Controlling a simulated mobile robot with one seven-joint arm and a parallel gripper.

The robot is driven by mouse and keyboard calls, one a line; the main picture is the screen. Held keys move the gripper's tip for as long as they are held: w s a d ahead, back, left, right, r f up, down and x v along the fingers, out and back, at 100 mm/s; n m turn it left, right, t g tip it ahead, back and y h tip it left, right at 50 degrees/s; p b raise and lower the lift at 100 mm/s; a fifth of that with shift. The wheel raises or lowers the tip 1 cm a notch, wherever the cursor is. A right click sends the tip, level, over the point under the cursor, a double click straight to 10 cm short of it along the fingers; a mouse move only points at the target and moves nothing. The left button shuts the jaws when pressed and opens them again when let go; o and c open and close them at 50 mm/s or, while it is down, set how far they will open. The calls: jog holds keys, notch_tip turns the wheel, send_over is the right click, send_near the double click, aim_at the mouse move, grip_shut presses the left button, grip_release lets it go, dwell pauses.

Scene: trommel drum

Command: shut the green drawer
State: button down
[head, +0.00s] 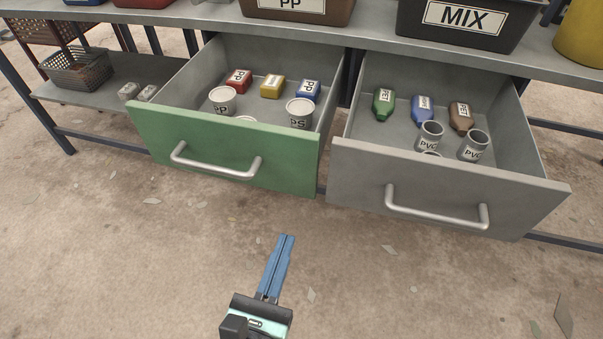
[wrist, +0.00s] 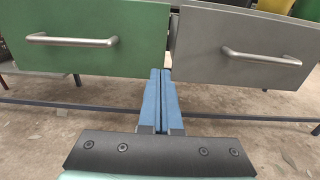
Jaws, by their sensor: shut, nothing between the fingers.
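The green drawer (head: 225,150) is pulled out from under the bench at centre left, with a silver bar handle (head: 215,165) on its front. It holds several small containers, some marked PP and PS. Its front also fills the upper left of the wrist view (wrist: 95,60). My gripper (head: 287,238) has blue fingers held together with nothing between them. In the head view it is in front of and below the green drawer's right part, apart from it. In the wrist view the fingertips (wrist: 160,72) appear near the drawer's lower right corner.
A grey drawer (head: 440,190) is also pulled out, just right of the green one, with its own bar handle (head: 435,215) and several bottles and PVC cups inside. Bins, including a MIX bin (head: 465,18), stand on the bench top. The floor in front is mostly clear, with scattered scraps.

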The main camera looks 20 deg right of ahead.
aim_at(309, 173)
jog(key=b+x, duration=0.1)
jog(key=x, duration=1.2)
jog(key=x, duration=0.9)
jog(key=shift+s+p, duration=0.15)
jog(key=shift+p, duration=0.2)
